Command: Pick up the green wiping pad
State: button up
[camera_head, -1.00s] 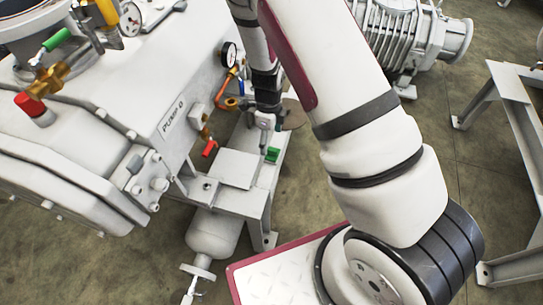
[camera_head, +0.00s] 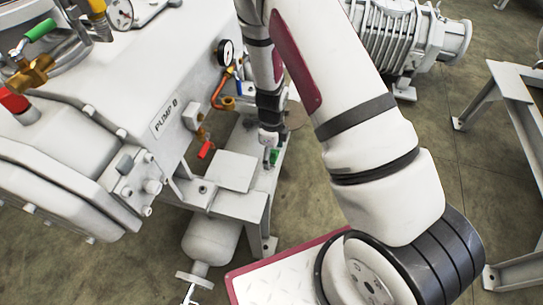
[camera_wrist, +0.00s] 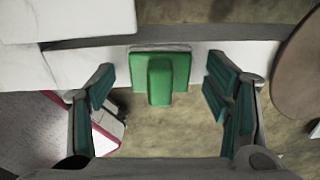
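The green wiping pad (camera_wrist: 160,75) shows in the wrist view as a flat green block with a raised grip, at the edge of a pale ledge, between the fingers and ahead of their tips. In the head view a small bit of the pad (camera_head: 274,157) shows on the pump's frame, partly hidden by my gripper. My gripper (camera_wrist: 160,85) is open and empty in the wrist view, its green-lined fingers apart on either side. In the head view my gripper (camera_head: 269,148) is small, at or just above the pad; contact cannot be told.
The white machine marked PUMP 0 (camera_head: 180,110) fills the left, with a red-handled valve (camera_head: 206,149), a gauge (camera_head: 224,52) and copper pipe (camera_head: 219,93) close to my gripper. A flat plate (camera_head: 233,171) lies nearer. Bare floor (camera_head: 315,190) lies right of the frame.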

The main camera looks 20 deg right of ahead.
jog(key=c, duration=1)
jog(key=shift+o, duration=0.2)
jog(key=shift+r, duration=0.15)
jog(key=shift+r, duration=0.25)
notch_tip(320, 180, up, 3)
jog(key=shift+r+p, duration=0.1)
jog(key=shift+p, duration=0.9)
jog(key=s+r, duration=0.1)
jog(key=s, duration=1.5)
jog(key=shift+p, duration=0.45)
